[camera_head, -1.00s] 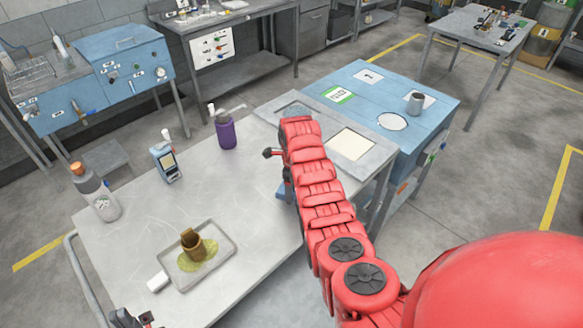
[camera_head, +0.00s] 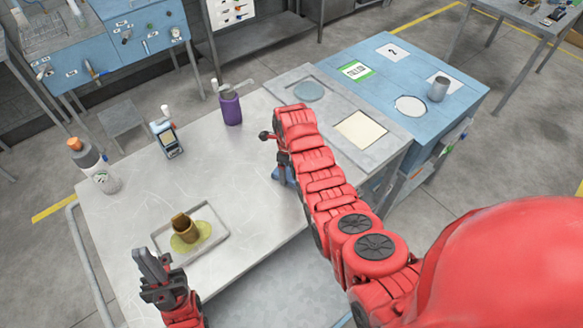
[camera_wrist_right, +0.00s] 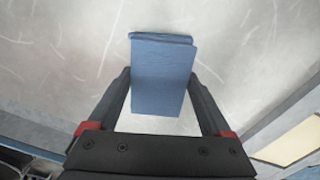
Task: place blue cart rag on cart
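A folded blue rag (camera_wrist_right: 163,78) is between the two fingers of my right gripper (camera_wrist_right: 161,75) in the right wrist view, above the metal tabletop. The fingertips lie along its sides; whether they press on it is unclear. In the head view, a bit of the blue rag (camera_head: 279,176) shows beside my red right arm, which hides the rest. The blue-topped cart (camera_head: 374,74) stands to the right, beyond that arm. My left gripper (camera_head: 155,270) is at the lower left over the table's front, its fingers close together and no object visible in them.
The metal table (camera_head: 230,165) holds a tray (camera_head: 214,222) with a brown cup in yellow liquid, a purple container (camera_head: 230,106), a handheld meter (camera_head: 167,138) and a bottle (camera_head: 97,166). A grey mug (camera_head: 438,87) stands on the cart. The table's middle is clear.

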